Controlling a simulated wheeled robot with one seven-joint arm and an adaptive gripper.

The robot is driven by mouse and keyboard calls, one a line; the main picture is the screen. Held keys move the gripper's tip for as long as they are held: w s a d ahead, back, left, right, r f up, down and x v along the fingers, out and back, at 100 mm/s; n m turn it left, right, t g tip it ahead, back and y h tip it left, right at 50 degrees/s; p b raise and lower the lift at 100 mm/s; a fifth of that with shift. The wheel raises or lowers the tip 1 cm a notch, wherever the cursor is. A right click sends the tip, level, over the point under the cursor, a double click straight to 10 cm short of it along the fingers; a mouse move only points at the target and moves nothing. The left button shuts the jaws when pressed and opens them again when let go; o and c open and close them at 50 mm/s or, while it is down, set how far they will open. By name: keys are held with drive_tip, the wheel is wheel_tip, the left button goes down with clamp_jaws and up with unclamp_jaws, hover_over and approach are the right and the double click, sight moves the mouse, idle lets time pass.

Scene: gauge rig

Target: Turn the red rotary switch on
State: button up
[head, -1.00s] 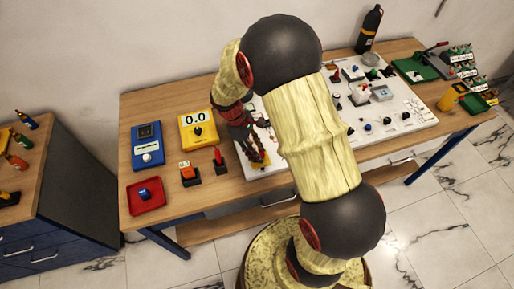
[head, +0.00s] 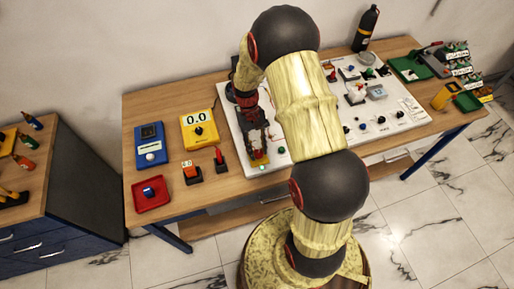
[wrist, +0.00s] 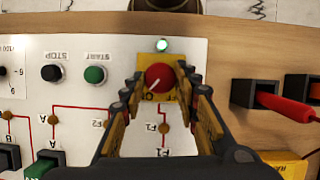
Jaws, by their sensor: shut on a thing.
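The red rotary switch (wrist: 158,75) is a round red knob with a white mark on a yellow plate, near the edge of the white panel in the wrist view. The white mark points to the lower left there. My gripper (wrist: 156,84) has its yellow-tipped fingers on both sides of the knob and is shut on it. A small lamp (wrist: 162,44) just beyond the knob glows pale green.
The panel (wrist: 30,25) also carries a black STOP button (wrist: 52,73) and a green START button (wrist: 95,74). A yellow meter (head: 199,130) reads 0.0 in the head view.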

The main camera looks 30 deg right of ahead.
drive_tip(key=shift+m, duration=0.6)
drive_tip(key=o, duration=1.1)
drive_tip(key=shift+y, duration=0.3)
drive_tip(key=shift+o, duration=0.2)
drive_tip(key=v, duration=1.2)
drive_tip(key=shift+s, duration=0.1)
